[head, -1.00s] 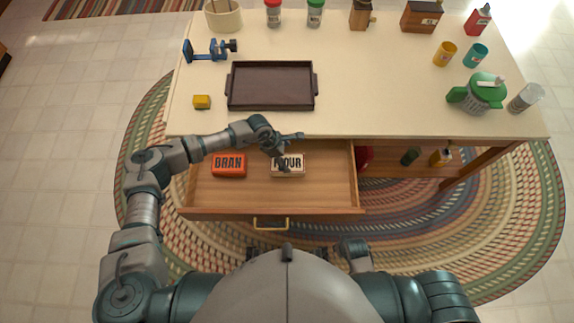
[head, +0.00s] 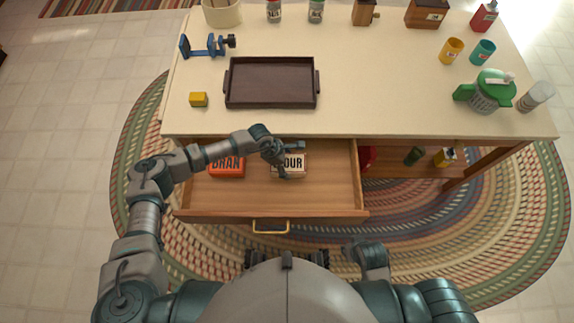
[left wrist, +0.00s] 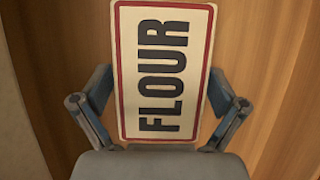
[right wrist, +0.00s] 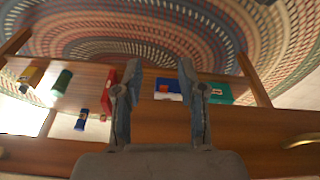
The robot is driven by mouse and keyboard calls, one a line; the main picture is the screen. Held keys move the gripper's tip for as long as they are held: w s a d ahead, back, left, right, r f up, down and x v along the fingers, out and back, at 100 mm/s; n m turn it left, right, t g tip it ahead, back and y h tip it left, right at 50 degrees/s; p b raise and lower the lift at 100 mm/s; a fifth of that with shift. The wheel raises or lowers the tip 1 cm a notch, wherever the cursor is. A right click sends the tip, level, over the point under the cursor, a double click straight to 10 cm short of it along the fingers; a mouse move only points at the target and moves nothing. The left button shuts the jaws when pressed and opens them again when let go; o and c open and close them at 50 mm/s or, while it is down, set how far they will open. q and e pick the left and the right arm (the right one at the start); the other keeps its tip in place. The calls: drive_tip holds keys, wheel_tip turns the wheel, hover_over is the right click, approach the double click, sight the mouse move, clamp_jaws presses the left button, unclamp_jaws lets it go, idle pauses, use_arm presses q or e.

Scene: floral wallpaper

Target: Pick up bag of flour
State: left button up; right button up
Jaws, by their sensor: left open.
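The bag of flour (head: 291,165) is a cream block with a red border and the word FLOUR, lying in the open drawer. In the left wrist view the bag of flour (left wrist: 163,70) lies between the two spread fingers of the left gripper (left wrist: 160,112), one on each side. The gripper is open; whether the fingers touch the bag I cannot tell. My right gripper (right wrist: 158,80) shows in the right wrist view with its fingers apart and nothing between them, near the table's front.
An orange bran box (head: 226,168) lies left of the flour in the drawer (head: 325,195).

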sight(288, 162)
use_arm(q)
drive_tip(key=shift+d, duration=0.15)
drive_tip(key=c, duration=0.7)
drive_tip(key=shift+o, duration=0.2)
drive_tip(key=shift+d+r, duration=0.1)
use_arm(e)
drive_tip(key=shift+w+d, duration=0.1)
drive_tip(key=shift+d, duration=0.1)
use_arm(q)
drive_tip(key=shift+r, duration=0.2)
wheel_tip(288, 162, up, 6)
drive_tip(key=p, duration=0.4)
drive_tip(key=shift+r, duration=0.2)
wheel_tip(288, 162, up, 6)
drive_tip(key=p, duration=0.4)
use_arm(e)
drive_tip(key=s+f, duration=0.2)
drive_tip(key=f, duration=0.8)
drive_tip(key=s+f, duration=0.3)
drive_tip(key=f, duration=0.7)
drive_tip(key=shift+d+f+g, duration=0.15)
drive_tip(key=shift+f+g, duration=0.1)
drive_tip(key=shift+g, duration=0.15)
